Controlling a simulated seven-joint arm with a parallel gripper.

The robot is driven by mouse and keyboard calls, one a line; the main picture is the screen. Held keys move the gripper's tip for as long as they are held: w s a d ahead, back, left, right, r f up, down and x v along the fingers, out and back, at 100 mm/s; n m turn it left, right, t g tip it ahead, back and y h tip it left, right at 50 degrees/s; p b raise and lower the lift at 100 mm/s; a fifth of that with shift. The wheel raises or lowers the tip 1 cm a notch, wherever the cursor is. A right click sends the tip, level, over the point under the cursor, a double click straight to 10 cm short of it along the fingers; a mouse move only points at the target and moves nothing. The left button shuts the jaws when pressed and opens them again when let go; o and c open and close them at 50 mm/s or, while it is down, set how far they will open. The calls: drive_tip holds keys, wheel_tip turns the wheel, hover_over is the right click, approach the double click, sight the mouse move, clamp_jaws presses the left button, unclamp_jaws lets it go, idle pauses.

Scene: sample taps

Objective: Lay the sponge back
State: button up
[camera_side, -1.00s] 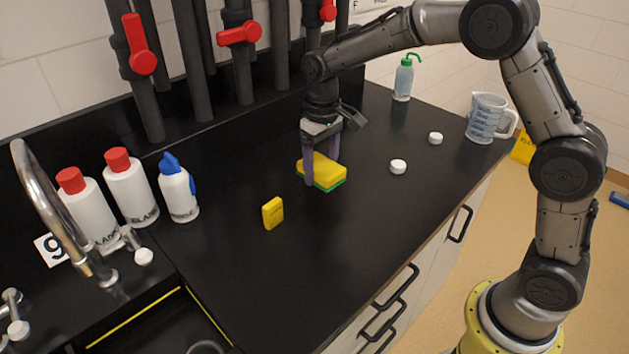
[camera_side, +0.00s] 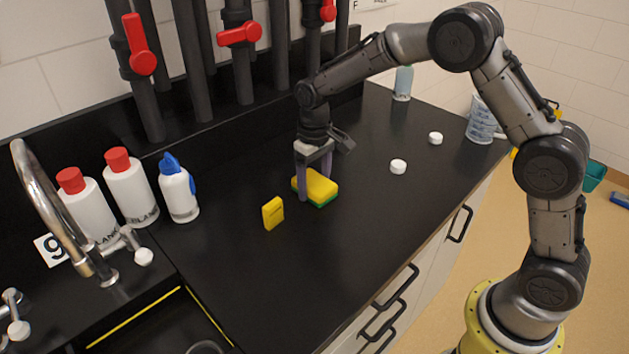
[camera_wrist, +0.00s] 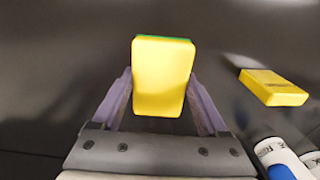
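The sponge (camera_side: 318,187) is yellow with a green underside and lies level, low at the countertop; I cannot tell whether it touches it. My gripper (camera_side: 314,181) points down with one finger on either side of the sponge, shut on it. In the wrist view the sponge (camera_wrist: 163,78) fills the space between the two fingers of my gripper (camera_wrist: 161,88), its green edge showing at the far end. The far finger's tip is hidden behind the sponge in the side view.
A small yellow block (camera_side: 273,213) stands left of the sponge; it also shows in the wrist view (camera_wrist: 273,88). White bottles with red caps (camera_side: 130,188) and a blue-topped bottle (camera_side: 179,193) stand further left. Two white caps (camera_side: 398,167) lie right. The front counter (camera_side: 270,285) is clear.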

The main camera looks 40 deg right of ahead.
sight(314, 181)
drive_tip(key=shift+o, duration=1.4)
drive_tip(key=s+d+r+t, duration=0.1)
drive_tip(key=s+r, duration=0.2)
drive_tip(key=r, duration=0.6)
drive_tip(key=s+r, duration=0.3)
drive_tip(key=r, duration=0.5)
drive_tip(key=s+d+f+t, duration=0.1)
drive_tip(key=s+t, duration=0.3)
drive_tip(key=s, duration=2)
drive_tip(key=shift+s+d+t, duration=0.3)
drive_tip(key=shift+s+d, duration=0.1)
drive_tip(key=shift+d, duration=0.3)
